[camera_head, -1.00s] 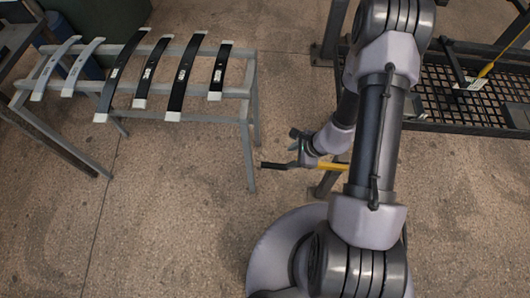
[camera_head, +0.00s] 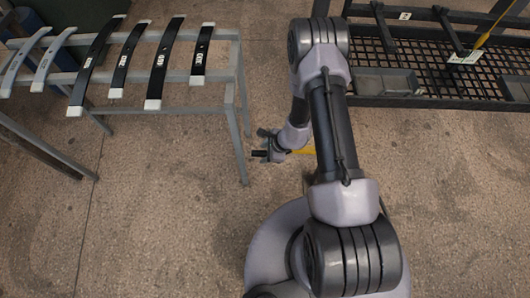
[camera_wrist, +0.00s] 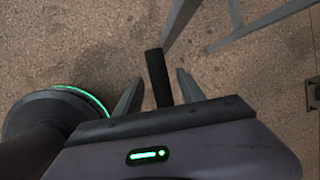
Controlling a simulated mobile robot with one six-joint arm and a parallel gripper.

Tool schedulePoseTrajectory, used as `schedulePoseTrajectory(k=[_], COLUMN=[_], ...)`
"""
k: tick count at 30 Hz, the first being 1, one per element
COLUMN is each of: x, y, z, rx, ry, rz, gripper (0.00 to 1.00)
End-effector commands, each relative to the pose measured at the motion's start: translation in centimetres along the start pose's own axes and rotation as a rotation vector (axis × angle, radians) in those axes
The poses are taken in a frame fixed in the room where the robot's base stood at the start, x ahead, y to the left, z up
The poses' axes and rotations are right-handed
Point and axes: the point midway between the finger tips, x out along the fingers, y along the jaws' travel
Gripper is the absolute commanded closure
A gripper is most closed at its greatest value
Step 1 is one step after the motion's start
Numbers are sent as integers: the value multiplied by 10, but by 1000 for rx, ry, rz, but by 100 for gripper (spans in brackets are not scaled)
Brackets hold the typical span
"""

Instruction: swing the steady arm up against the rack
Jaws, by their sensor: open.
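The steady arm shows in the head view as a yellow bar (camera_head: 302,150) with a black grip (camera_head: 259,153) at its left end. My own arm hides the bar's right part, so its joint is not visible. My gripper (camera_head: 270,147) is at the black grip. In the wrist view the grip (camera_wrist: 157,75) stands between the two spread fingers of my gripper (camera_wrist: 159,80), with gaps on both sides. The dark rack (camera_head: 440,101) with a mesh shelf is at the upper right of the head view.
A grey metal rack (camera_head: 238,95) with several curved leaf springs (camera_head: 160,65) stands at the upper left, its near leg close to my gripper. Shallow grey trays (camera_head: 388,82) lie on the mesh shelf. The concrete floor (camera_head: 165,210) at lower left is clear.

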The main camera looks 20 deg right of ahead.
Motion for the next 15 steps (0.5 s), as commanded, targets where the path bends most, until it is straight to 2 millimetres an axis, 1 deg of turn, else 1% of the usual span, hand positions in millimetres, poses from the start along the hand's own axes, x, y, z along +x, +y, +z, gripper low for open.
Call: schedulePoseTrajectory(k=[1, 5, 6, 8, 9, 15], x=[0, 0, 0, 0, 0, 0], y=[0, 0, 0, 0, 0, 0], z=[0, 0, 0, 0, 0, 0], rx=[0, 0, 0, 0, 0, 0], ry=[0, 0, 0, 0, 0, 0], rz=[0, 0, 0, 0, 0, 0], gripper=[53, 79, 87, 98, 100, 100])
